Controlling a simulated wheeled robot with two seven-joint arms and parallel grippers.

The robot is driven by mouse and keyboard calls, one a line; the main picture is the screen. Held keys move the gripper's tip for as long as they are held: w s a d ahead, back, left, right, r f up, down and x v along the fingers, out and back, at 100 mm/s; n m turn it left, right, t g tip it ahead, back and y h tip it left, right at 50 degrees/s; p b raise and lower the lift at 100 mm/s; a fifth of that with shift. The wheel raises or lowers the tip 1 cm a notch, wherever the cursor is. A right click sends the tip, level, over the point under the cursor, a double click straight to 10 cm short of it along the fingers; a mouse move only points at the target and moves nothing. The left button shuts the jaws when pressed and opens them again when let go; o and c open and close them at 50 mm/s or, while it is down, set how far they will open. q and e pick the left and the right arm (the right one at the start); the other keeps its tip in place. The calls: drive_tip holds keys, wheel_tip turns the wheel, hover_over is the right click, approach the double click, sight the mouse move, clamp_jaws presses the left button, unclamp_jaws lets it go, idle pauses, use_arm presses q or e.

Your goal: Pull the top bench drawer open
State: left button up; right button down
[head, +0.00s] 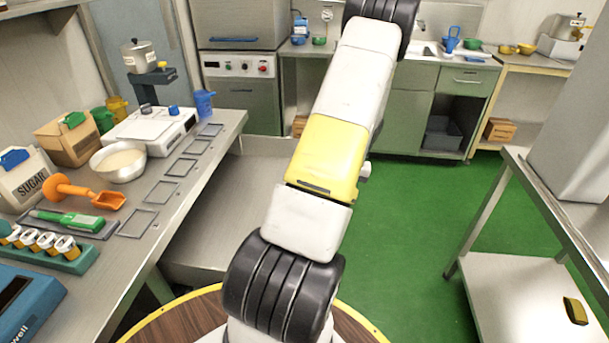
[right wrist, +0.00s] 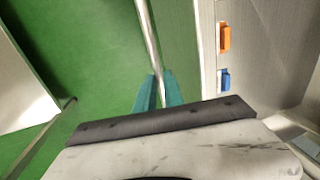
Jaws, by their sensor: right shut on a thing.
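In the right wrist view, the teal fingertips of my right gripper (right wrist: 159,92) are closed on a long, thin metal bar (right wrist: 149,40), which looks like the drawer handle. The bar runs from the top edge down between the fingers. Beside it on the right is a pale grey front (right wrist: 208,50) that looks like part of the bench; how far any drawer stands out cannot be told. In the head view one of my arms stretches from the bottom centre to the top edge, its gripper out of frame. My left gripper is in neither view.
An orange tag (right wrist: 224,37) and a blue tag (right wrist: 223,78) sit right of the bar. In the head view a crowded steel worktop (head: 187,190) stands left and a steel table (head: 560,200) right. Green floor (head: 415,220) lies open between them.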

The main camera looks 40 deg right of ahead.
drive_tip(key=c, duration=1.5)
unclamp_jaws()
drive_tip(key=shift+o, duration=0.2)
wheel_tip(320, 180, up, 8)
drive_tip(key=s+d, duration=0.1)
drive_tip(key=shift+f, duration=0.15)
